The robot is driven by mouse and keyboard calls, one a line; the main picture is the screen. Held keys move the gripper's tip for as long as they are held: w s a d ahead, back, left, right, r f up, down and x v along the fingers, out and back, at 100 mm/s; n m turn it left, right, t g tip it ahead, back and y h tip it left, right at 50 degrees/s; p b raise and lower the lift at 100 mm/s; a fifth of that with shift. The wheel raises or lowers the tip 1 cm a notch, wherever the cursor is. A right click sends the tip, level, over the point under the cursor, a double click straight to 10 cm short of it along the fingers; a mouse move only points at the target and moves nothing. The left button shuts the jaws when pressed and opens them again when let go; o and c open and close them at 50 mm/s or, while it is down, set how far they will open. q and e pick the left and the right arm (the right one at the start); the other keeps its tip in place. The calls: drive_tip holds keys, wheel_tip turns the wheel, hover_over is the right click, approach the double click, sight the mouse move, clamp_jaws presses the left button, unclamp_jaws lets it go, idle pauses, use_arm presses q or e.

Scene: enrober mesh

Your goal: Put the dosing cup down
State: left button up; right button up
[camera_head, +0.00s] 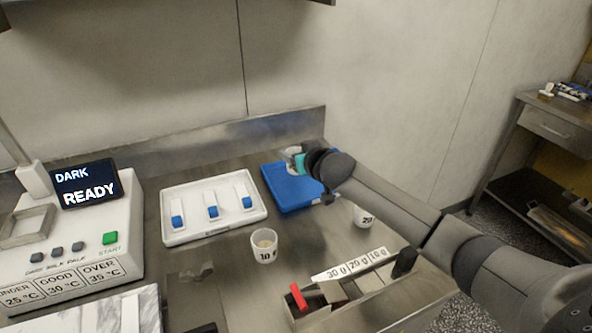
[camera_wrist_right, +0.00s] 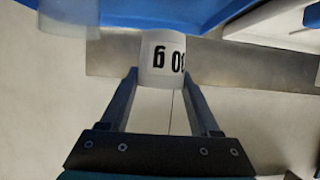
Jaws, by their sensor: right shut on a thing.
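My right gripper (camera_wrist_right: 160,85) is shut on a white dosing cup (camera_wrist_right: 162,58), whose black marking appears upside down and seems to read 30 g. In the head view the right gripper (camera_head: 303,160) is at the blue tray (camera_head: 291,193), by its far edge, and the wrist hides most of the cup. I cannot tell whether the cup touches the tray. A cup marked 10 (camera_head: 264,246) stands upright on the steel bench. A cup marked 20 (camera_head: 363,216) stands right of the tray, partly behind my right arm. My left gripper is not in view.
A white tray with blue-ended scoops (camera_head: 213,233) lies left of the blue tray. A machine with a READY screen (camera_head: 86,185) stands at the left. A rack labelled 30 g, 20 g, 10 g (camera_head: 350,264) with a red handle (camera_head: 298,297) is in front.

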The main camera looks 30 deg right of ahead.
drive_tip(key=shift+f+b, duration=0.6)
drive_tip(key=shift+f, duration=1.5)
drive_tip(key=shift+f, duration=0.1)
drive_tip(key=o, duration=1.4)
drive_tip(key=shift+c, duration=0.2)
drive_tip(key=p+v, duration=0.3)
drive_tip(key=v, duration=0.9)
drive_tip(key=shift+d, duration=0.1)
